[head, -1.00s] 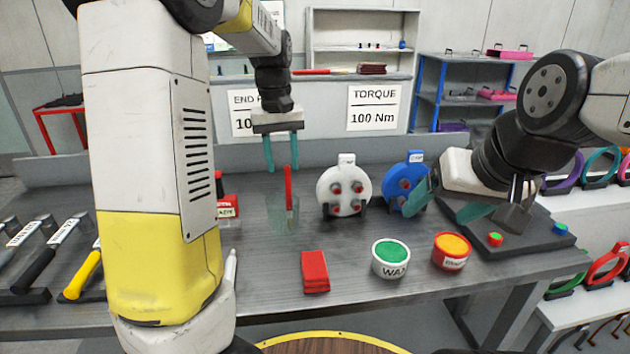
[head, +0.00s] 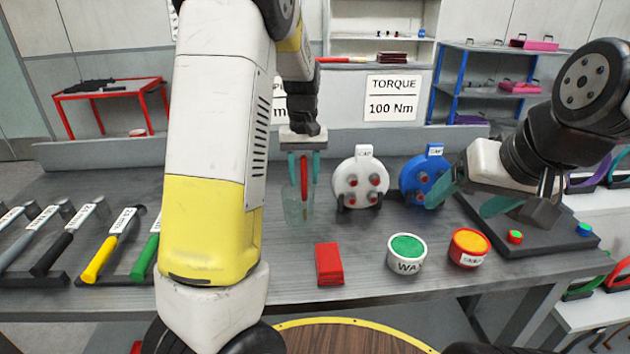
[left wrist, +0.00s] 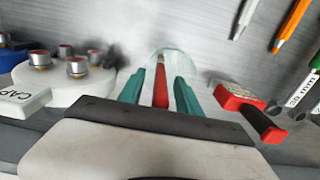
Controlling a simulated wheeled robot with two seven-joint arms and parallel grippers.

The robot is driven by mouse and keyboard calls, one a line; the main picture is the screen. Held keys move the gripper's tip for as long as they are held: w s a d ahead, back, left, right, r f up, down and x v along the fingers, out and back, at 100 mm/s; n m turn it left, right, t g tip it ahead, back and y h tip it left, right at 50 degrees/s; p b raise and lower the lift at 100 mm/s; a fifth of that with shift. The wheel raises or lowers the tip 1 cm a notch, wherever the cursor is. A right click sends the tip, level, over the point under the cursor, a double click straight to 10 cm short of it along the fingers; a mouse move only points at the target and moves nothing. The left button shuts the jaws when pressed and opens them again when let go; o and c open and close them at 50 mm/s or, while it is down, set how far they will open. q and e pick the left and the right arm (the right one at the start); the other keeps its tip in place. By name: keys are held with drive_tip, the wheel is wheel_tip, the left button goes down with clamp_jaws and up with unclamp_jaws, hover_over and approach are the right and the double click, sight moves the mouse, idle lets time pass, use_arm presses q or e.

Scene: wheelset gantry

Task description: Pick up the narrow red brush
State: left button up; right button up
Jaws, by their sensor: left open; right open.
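The narrow red brush (head: 304,174) stands upright in a clear glass cup (head: 298,212) on the table. My left gripper (head: 304,168) points down above the cup with its teal fingers open, one on each side of the brush handle. In the left wrist view the brush (left wrist: 161,88) shows between the two open fingers (left wrist: 160,92), with a gap beside it. The brush's lower end is inside the cup and not clear to see. My right gripper (head: 468,204) is open and empty, in front of the blue cap at the right.
A white cap (head: 345,180) and a blue cap (head: 411,178) stand right of the cup. A red block (head: 329,264), a green-topped wax tub (head: 407,268) and an orange-topped tub (head: 468,261) lie nearer. Hammers (head: 109,246) are at left. A red-handled tool (left wrist: 240,99) is near the cup.

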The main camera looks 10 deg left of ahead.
use_arm(q)
clamp_jaws()
drive_tip(key=shift+r, duration=0.1)
